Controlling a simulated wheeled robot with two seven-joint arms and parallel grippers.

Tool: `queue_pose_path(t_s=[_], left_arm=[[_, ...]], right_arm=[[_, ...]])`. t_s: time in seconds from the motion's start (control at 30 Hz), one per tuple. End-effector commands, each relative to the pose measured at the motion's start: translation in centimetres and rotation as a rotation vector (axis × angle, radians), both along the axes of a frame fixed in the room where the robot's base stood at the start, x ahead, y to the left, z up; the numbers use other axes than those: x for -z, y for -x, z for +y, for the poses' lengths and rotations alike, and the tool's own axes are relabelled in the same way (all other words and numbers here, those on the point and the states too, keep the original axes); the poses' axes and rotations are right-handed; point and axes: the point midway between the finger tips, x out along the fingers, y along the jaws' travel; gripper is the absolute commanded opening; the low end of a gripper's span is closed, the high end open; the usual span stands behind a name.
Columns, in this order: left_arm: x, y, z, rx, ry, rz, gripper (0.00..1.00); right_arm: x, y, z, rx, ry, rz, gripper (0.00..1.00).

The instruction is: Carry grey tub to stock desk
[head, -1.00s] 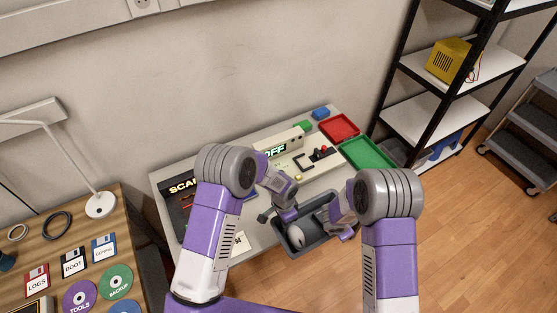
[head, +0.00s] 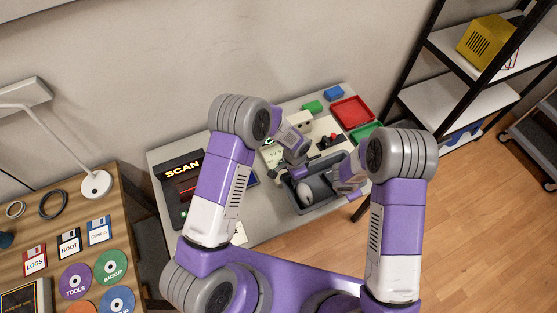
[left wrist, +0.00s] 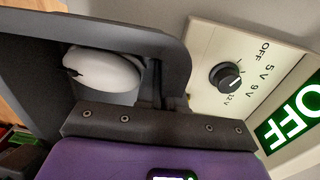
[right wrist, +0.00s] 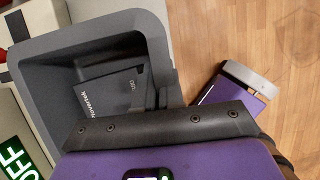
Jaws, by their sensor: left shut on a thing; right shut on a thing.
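The grey tub (head: 322,207) is above the light table in the head view, with a white mouse (head: 305,190) inside. My left gripper (head: 298,170) is shut on the tub's left wall, and my right gripper (head: 340,180) is shut on its right wall. The left wrist view shows the tub wall (left wrist: 130,35) between the jaws and the white mouse (left wrist: 103,68) beyond. The right wrist view shows the tub (right wrist: 110,35) with a black Hovertek SSD box (right wrist: 112,92) in it. My arms partly hide the tub in the head view.
The light table (head: 265,225) carries a SCAN pad (head: 183,180), a red tray (head: 352,112), a green tray (head: 368,132) and a power supply with a dial (left wrist: 228,77). A wooden desk (head: 25,220) with disks and a lamp stands left. Shelves (head: 470,105) stand right, beside open floor.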

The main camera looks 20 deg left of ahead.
Motion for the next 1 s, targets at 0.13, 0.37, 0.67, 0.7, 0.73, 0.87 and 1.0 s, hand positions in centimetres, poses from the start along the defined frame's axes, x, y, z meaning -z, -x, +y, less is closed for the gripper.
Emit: queue_pose_path(t_s=[0.13, 0.37, 0.67, 0.7, 0.73, 0.87, 1.0], left_arm=[[0.2, 0.0, 0.0, 0.000, 0.001, -0.001, 0.00], [1.0, 0.0, 0.0, 0.000, 0.001, -0.001, 0.00], [2.5, 0.0, 0.0, 0.000, 0.001, -0.001, 0.00], [2.7, 0.0, 0.0, 0.000, 0.001, -0.001, 0.00], [2.9, 0.0, 0.0, 0.000, 0.001, -0.001, 0.00], [3.5, 0.0, -0.1, 0.000, 0.001, -0.002, 0.00], [4.2, 0.0, 0.0, 0.000, 0.001, -0.001, 0.00]], right_arm=[[0.2, -0.1, 0.0, -0.001, 0.000, -0.002, 0.00], [1.0, -0.1, 0.0, -0.001, 0.000, -0.002, 0.00], [2.5, -0.1, 0.0, -0.001, 0.000, -0.002, 0.00], [2.7, -0.1, 0.0, -0.001, 0.000, -0.002, 0.00], [2.8, -0.1, 0.0, -0.001, 0.000, -0.002, 0.00], [3.5, -0.1, 0.0, -0.001, 0.000, -0.002, 0.00], [4.2, -0.1, 0.0, -0.001, 0.000, -0.002, 0.00]])
